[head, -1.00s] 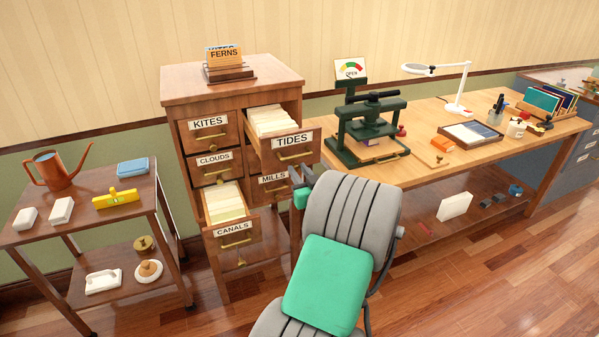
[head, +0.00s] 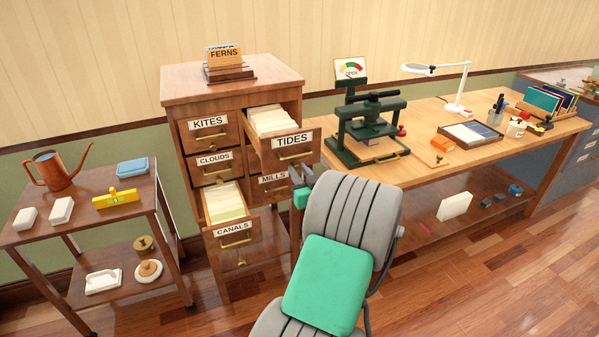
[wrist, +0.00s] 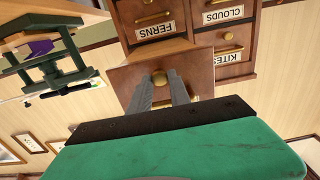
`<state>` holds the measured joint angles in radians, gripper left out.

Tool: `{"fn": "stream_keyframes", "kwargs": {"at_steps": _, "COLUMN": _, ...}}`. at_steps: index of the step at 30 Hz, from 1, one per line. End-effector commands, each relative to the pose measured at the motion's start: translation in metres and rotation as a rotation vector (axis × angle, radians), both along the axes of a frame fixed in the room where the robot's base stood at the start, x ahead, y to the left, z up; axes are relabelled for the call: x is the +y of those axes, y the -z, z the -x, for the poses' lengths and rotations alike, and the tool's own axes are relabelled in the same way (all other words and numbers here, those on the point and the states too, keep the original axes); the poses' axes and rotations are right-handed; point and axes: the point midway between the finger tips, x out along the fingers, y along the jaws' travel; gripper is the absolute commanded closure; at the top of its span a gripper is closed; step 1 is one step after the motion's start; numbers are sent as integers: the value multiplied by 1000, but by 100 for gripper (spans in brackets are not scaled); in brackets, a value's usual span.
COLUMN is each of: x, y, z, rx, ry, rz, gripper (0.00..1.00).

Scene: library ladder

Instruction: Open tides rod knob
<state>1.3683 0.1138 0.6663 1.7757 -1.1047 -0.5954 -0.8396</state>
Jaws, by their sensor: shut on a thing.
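The TIDES drawer (head: 311,155) is pulled out at the upper right of the wooden card cabinet in the head view, with cards standing in it. In the wrist view, which is upside down, its wooden front (wrist: 128,82) faces me. The brass rod knob (wrist: 172,78) stands out from that front. My gripper's fingers (wrist: 171,85) lie on either side of the knob and are shut on it. In the head view my gripper (head: 297,176) is just below the TIDES front, partly hidden by my arm; the knob is hidden there.
The CANALS drawer (head: 234,238) is also pulled out, lower left. A desk (head: 450,165) with a dark green press (head: 368,128) stands right of the cabinet. A trolley (head: 85,215) stands at the left. A FERNS card holder (head: 229,72) sits on top of the cabinet.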

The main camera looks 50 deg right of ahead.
Motion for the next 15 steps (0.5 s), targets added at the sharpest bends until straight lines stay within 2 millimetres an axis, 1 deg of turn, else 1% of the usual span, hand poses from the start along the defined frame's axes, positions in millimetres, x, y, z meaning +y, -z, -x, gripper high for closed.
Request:
{"fn": "stream_keyframes", "kwargs": {"at_steps": 11, "x": 0, "y": 1, "z": 1, "rx": 0, "ry": 1, "rz": 0, "gripper": 100}}
{"fn": "stream_keyframes", "kwargs": {"at_steps": 13, "x": 2, "y": 3, "z": 5, "rx": 1, "ry": 2, "rz": 1, "gripper": 100}}
{"fn": "stream_keyframes", "kwargs": {"at_steps": 15, "x": 6, "y": 5, "z": 14, "rx": 0, "ry": 5, "rz": 2, "gripper": 100}}
